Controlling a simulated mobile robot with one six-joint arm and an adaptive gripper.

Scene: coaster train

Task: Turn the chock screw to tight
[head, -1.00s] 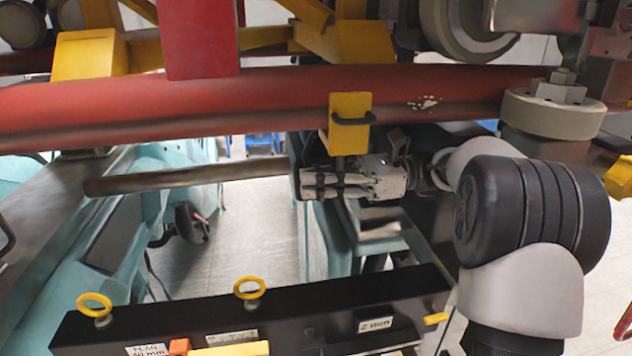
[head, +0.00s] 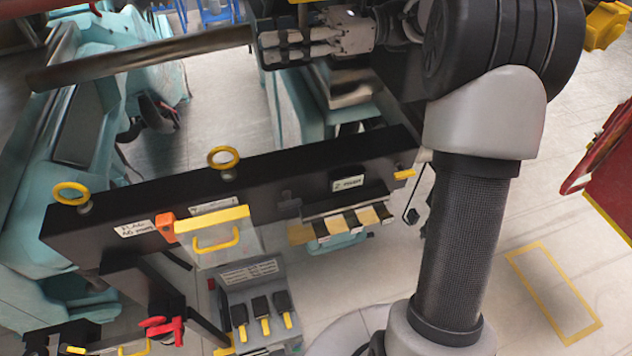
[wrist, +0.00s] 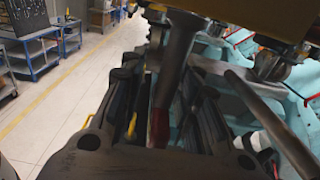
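A yellow block (wrist: 265,18) fills the top right of the wrist view. A grey shaft (wrist: 176,60), which looks like the chock screw, runs down from near it. My gripper (wrist: 163,85) has its two dark fingers on either side of this shaft. Whether the pads touch the shaft is hidden. Something red (wrist: 158,126) shows between the fingers, lower down. In the head view my gripper (head: 285,45) is at the top middle, pointing left. The block is almost wholly cut off by the top edge there, and the screw cannot be made out.
A grey bar (head: 145,57) extends left of my gripper. Below is a black beam (head: 290,165) with yellow eye rings (head: 222,158) and a clear yellow-handled cover (head: 222,237). A grey switch box (head: 255,295) stands under it. Teal structures stand behind.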

